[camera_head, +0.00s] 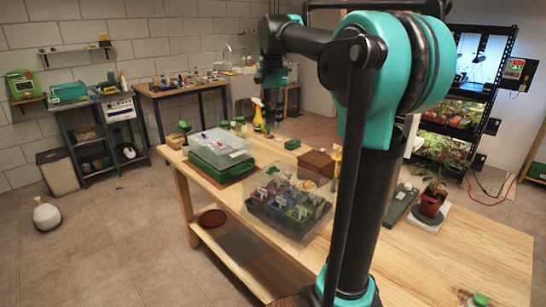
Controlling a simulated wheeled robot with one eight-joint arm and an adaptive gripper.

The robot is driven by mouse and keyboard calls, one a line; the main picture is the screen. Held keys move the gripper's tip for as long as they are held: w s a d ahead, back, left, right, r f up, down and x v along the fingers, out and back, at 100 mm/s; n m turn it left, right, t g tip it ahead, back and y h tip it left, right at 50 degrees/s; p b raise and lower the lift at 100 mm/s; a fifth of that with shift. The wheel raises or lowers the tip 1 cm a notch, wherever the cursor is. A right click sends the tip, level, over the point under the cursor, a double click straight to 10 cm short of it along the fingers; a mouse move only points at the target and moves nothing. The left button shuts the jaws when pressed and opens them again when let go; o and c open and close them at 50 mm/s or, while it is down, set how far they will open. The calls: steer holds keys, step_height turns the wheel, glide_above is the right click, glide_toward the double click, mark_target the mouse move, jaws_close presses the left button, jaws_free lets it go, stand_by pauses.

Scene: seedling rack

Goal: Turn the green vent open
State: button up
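I cannot make out a green vent for certain. A clear plastic cover (262,183) stands on the wooden workbench over a tray of several coloured cells with white labels; any vent on it is too small to tell. My gripper (270,118) hangs down at the end of my arm, beyond the cover in the picture and apart from it. It is small and dark, so whether its fingers are open or shut does not show. My arm's upright link hides part of the bench to the right of the cover.
A yellow spray bottle (258,118), a brown box (316,164) and a potted plant (432,203) are also on the workbench (460,255). A lit plant rack (455,112) stands behind. The floor at left is mostly clear.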

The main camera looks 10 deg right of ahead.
glide_toward(273, 169)
steer(key=f, duration=0.8)
steer(key=shift+w, duration=0.25)
jaws_close()
